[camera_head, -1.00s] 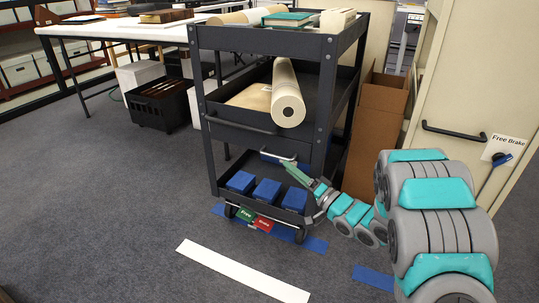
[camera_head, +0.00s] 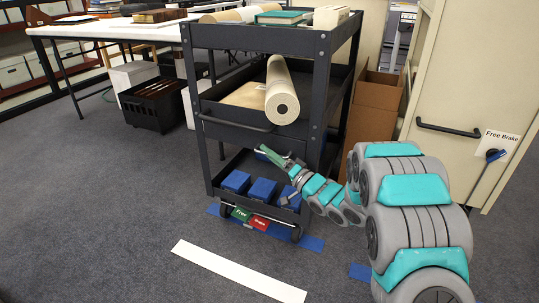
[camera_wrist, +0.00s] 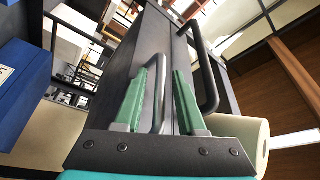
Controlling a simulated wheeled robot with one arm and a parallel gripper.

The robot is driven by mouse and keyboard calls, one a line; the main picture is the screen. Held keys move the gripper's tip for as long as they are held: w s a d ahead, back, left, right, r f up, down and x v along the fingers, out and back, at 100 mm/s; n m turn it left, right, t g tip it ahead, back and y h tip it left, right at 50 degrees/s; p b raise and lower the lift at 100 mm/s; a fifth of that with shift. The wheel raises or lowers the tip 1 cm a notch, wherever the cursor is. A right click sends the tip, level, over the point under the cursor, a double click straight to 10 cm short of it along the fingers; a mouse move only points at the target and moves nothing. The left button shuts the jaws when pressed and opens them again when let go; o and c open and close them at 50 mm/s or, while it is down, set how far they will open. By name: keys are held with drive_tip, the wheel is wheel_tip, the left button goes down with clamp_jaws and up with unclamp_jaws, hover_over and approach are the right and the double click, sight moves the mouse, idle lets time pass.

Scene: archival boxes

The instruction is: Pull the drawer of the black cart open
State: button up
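The black cart (camera_head: 321,95) stands in the middle of the head view. A dark panel (camera_wrist: 135,50), which looks like the drawer front, fills the middle of the wrist view. A thin light-grey bar handle (camera_wrist: 161,65) stands out from it. My gripper (camera_head: 265,151) is at the cart's front, below the middle shelf. In the wrist view its two green fingers (camera_wrist: 160,75) are apart, one on each side of the light-grey handle, with gaps visible. In the head view my gripper hides this handle. I cannot tell from these views whether the drawer is fully closed.
A black bar (camera_head: 236,123) crosses the cart's front above my gripper; it also shows in the wrist view (camera_wrist: 207,75). Several blue boxes (camera_head: 262,190) sit on the bottom shelf. A cream cabinet (camera_head: 455,80) stands at the right.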

clamp_jaws()
idle(1.2)
